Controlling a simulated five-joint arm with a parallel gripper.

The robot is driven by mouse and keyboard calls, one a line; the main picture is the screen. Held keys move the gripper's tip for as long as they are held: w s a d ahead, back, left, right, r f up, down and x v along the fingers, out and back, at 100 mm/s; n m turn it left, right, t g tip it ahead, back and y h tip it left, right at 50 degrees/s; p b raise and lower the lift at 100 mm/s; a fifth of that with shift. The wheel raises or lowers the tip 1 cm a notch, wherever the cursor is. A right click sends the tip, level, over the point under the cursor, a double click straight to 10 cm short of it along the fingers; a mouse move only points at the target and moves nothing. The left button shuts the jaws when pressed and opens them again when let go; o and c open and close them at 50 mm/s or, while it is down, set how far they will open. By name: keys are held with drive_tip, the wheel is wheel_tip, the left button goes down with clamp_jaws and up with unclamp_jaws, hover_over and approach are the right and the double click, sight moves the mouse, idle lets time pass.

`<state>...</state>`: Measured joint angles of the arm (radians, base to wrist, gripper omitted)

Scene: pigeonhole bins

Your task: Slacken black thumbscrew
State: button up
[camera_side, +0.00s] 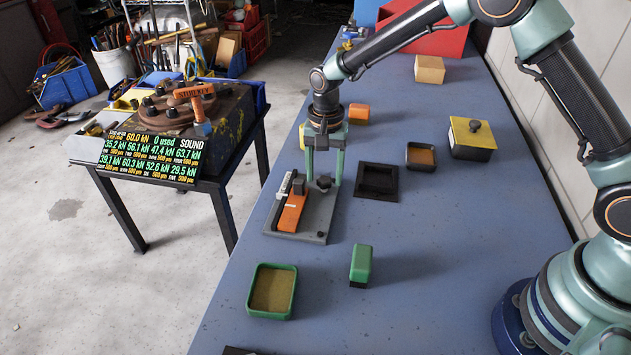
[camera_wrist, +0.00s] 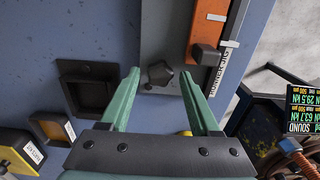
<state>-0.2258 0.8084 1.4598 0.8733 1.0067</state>
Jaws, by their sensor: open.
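The black thumbscrew (camera_side: 323,182) stands on a grey fixture plate (camera_side: 312,228) on the blue bench. In the wrist view the thumbscrew (camera_wrist: 160,73) is a dark lobed knob between my two green fingertips. My gripper (camera_side: 324,176) points down over it, open, with one finger to each side. The wrist view shows my gripper (camera_wrist: 160,76) with a gap between each finger and the knob. An orange block (camera_side: 293,211) lies on the same plate beside a pale scale strip, with a dark clamp piece at its end. I cannot tell whether the fingertips are level with the knob.
A black square tray (camera_side: 377,181) is right of the plate. A green tray (camera_side: 271,291) and green block (camera_side: 361,265) stand nearer. Further back are a yellow-lidded box (camera_side: 472,138), a small tray with an orange inside (camera_side: 421,156) and an orange block (camera_side: 358,113).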

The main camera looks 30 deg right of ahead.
sight(324, 179)
drive_tip(key=shift+r, duration=2.65)
drive_tip(key=shift+r, duration=0.15)
drive_tip(key=s+d+r+n+t, duration=0.1)
drive_tip(key=s+d+r+n, duration=0.15)
drive_tip(key=r, duration=1.35)
drive_tip(key=s+d+n+t, duration=0.2)
drive_tip(key=s+d+n, duration=0.1)
drive_tip(key=s, duration=0.5)
drive_tip(key=s+d+n+t, duration=0.2)
drive_tip(key=s+d, duration=0.3)
drive_tip(key=s, duration=0.3)
drive_tip(key=shift+s+d+n+t, duration=0.25)
drive_tip(key=shift+s+n+t, duration=0.1)
drive_tip(key=shift+n, duration=0.4)
